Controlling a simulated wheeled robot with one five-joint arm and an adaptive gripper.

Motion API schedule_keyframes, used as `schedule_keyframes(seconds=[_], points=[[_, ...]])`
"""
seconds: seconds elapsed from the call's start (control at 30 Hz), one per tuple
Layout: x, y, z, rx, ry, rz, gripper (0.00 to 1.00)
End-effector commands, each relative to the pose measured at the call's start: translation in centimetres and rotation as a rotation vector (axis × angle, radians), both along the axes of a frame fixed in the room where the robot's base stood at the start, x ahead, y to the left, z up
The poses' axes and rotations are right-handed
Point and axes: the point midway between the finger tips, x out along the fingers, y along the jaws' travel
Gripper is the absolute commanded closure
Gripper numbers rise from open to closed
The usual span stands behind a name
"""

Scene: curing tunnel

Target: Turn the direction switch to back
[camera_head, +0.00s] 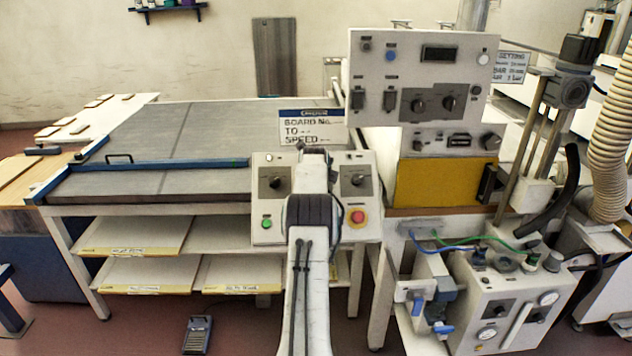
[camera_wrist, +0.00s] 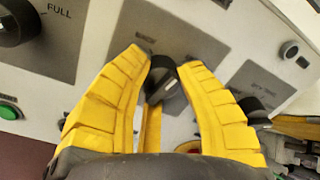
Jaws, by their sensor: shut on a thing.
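The direction switch (camera_wrist: 171,90) is a black knob with a light pointer mark, on a grey plate of the white control box (camera_head: 262,222). In the wrist view my gripper (camera_wrist: 163,66) has its yellow fingers on either side of the knob, shut on it. The plate's lettering is too small or covered to read, so I cannot tell the marked position. In the head view my arm hides the switch and the fingertips.
A black knob marked FULL (camera_wrist: 22,20) sits left of the switch; another knob (camera_wrist: 252,105) sits right. The box also has a green button (camera_head: 267,222) and a red stop button (camera_head: 357,217). A board-speed sign (camera_head: 312,128) stands behind it. A taller panel (camera_head: 425,75) stands at right.

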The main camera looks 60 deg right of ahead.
Motion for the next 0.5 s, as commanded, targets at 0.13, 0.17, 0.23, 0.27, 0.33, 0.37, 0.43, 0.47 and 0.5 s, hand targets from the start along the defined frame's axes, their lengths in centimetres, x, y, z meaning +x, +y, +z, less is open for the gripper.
schedule_keyframes(seconds=[0.13, 0.17, 0.23, 0.27, 0.33, 0.37, 0.43, 0.47, 0.5], points=[[0.12, 0.05, -0.06, 0.000, 0.000, 0.002, 1.00], [0.13, 0.05, -0.07, 0.000, 0.000, 0.002, 1.00], [0.13, 0.05, -0.07, 0.000, -0.001, 0.001, 0.64], [0.13, 0.05, -0.07, 0.000, -0.001, 0.001, 0.61], [0.12, 0.06, -0.07, 0.000, -0.001, 0.001, 0.55], [0.12, 0.05, -0.06, 0.000, -0.001, 0.001, 0.53], [0.09, 0.05, -0.06, 0.000, -0.001, 0.001, 0.46], [0.08, 0.04, -0.05, 0.001, 0.000, 0.001, 0.44], [0.07, 0.04, -0.05, 0.001, -0.001, 0.000, 0.40]])
